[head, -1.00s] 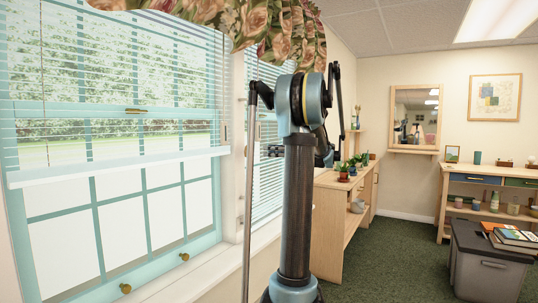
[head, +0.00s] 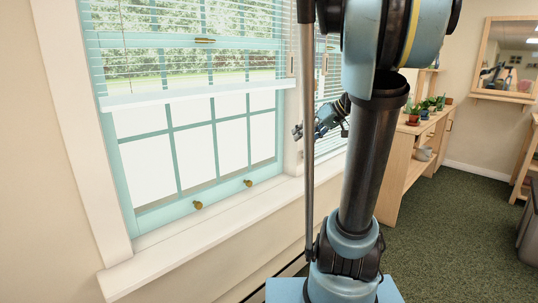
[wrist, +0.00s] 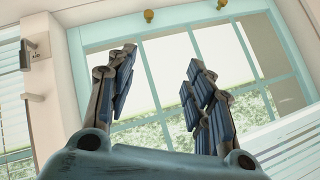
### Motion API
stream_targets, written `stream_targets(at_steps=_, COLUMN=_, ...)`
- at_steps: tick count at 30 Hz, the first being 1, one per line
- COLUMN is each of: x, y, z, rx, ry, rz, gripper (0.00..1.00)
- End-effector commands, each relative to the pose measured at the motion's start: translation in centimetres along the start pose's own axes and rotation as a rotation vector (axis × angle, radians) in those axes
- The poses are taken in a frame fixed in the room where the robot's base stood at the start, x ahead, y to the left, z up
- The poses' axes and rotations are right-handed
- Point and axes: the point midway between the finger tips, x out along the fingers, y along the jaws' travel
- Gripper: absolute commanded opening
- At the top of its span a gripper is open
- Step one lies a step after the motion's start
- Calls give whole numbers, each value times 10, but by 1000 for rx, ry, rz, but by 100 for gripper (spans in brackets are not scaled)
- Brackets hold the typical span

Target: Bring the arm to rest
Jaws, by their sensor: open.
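My gripper (wrist: 162,62) is open and empty in the wrist view, its two padded fingers spread apart in front of the window. In the head view my gripper (head: 298,132) shows small beside my arm's upright column, pointing left toward the window. My arm's dark column and blue joints fill the right middle of the head view and hide part of the wall behind. The arm is raised, with its upper joint cut off by the top edge.
A teal-framed window (head: 190,140) with blinds and a white sill (head: 190,250) runs close along the left. A wooden shelf unit (head: 410,165) with potted plants stands behind my arm. A mirror (head: 507,60) hangs at the back right. Green carpet (head: 450,230) is open at right.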

Motion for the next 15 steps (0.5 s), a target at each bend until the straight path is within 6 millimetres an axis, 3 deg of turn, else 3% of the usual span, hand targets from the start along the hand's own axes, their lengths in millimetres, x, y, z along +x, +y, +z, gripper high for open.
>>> stream_targets(at_steps=1, x=6, y=-9, z=21, rx=25, ry=-40, rz=22, gripper=48)
stream_targets(at_steps=6, x=20, y=-24, z=86, rx=122, ry=-162, rz=126, gripper=48)
stream_targets(at_steps=15, x=29, y=-28, z=201, rx=262, ry=-315, rz=358, gripper=48)
